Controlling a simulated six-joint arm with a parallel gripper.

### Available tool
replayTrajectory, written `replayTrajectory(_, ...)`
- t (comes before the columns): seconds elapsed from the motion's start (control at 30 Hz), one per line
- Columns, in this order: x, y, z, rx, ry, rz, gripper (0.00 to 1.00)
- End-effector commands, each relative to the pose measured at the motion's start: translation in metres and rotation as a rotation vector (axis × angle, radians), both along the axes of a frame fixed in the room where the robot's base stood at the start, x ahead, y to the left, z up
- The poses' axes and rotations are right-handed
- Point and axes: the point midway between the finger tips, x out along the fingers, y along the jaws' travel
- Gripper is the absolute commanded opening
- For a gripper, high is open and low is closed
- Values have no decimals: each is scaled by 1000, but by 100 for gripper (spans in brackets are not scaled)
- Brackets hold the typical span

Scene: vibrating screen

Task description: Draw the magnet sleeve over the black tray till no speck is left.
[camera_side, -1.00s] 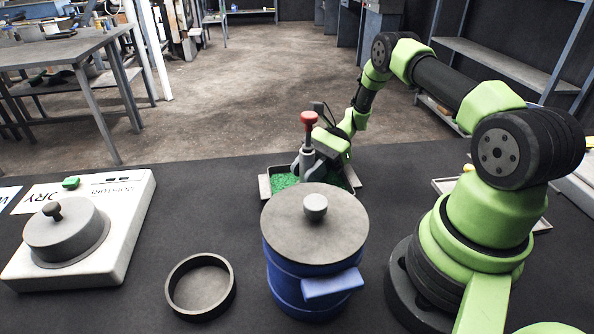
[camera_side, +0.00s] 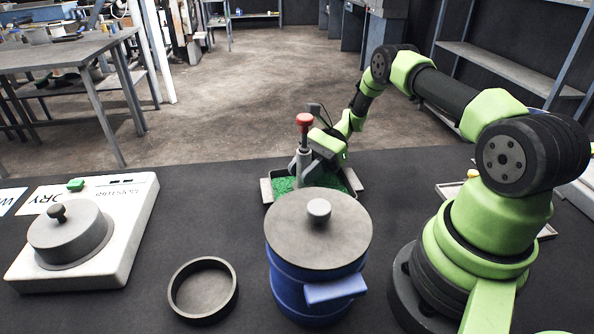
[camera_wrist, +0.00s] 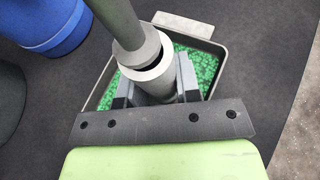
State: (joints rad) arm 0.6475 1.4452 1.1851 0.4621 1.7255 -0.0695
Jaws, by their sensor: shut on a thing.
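The magnet sleeve (camera_side: 304,147) is a grey upright tube with a red knob on its rod. My gripper (camera_side: 302,172) is shut on the sleeve and holds it over a tray (camera_side: 266,191) of green granules. In the wrist view, my gripper's jaws (camera_wrist: 152,88) flank the sleeve (camera_wrist: 148,62), and the tray (camera_wrist: 217,74) has dark grey walls around the granules. The blue pot hides the tray's near side in the side view. I cannot tell whether the sleeve's lower end touches the granules. No dark specks can be made out.
A blue pot (camera_side: 296,278) with a grey lid stands in front of the tray. A round dark dish (camera_side: 202,290) lies left of it. A white device (camera_side: 120,215) with a lidded grey pan sits far left. A pale flat tray (camera_side: 452,190) lies at right, partly hidden by my arm.

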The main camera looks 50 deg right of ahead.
Motion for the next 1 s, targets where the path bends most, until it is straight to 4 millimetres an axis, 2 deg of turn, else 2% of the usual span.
replayTrajectory(0.27,-16,-18,0,0,-1,-1,10)
replayTrajectory(0.8,18,20,0,0,-1,1,10)
replayTrajectory(1.0,4,3,0,0,1,-4,10)
